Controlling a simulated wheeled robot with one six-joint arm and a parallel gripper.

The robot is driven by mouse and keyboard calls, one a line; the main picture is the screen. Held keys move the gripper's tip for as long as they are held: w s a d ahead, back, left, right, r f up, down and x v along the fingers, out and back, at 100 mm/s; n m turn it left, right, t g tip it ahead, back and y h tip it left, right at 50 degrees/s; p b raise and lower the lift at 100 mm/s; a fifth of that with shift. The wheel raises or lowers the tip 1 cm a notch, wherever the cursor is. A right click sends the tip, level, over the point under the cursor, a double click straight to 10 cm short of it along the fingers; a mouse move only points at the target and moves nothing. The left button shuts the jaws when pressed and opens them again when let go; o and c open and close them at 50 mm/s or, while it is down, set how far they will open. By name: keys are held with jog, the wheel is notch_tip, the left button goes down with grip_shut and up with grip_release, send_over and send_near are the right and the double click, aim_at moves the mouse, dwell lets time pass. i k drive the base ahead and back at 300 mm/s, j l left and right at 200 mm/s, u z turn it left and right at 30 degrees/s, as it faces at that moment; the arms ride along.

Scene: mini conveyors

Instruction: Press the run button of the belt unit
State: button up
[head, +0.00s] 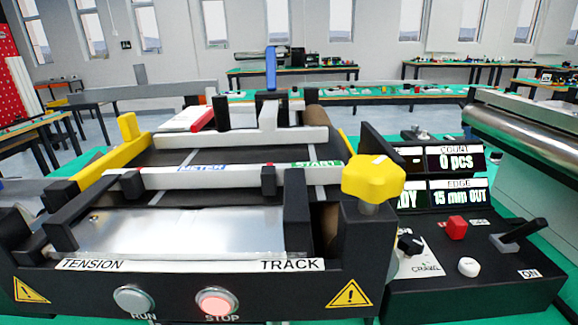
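The belt unit (190,281) fills the lower left and middle of the head view. On its front panel, the run button (134,298) is a round grey cap in a metal ring, with the label RUN below it. The stop button (217,302), to its right, is round and glows pale red, with the label STOP below it. Nothing covers either button. My gripper is not in view.
A yellow knob (373,179) stands up at the unit's front right corner, partly hiding a display. A control box (470,290) at right has a red knob (456,228), a white knob (468,266) and a black lever (520,237). Displays (455,162) read 0 pcs and 15 mm OUT.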

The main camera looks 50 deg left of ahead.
aim_at(134, 300)
jog(key=k+u, duration=0.15)
jog(key=u, duration=1.1)
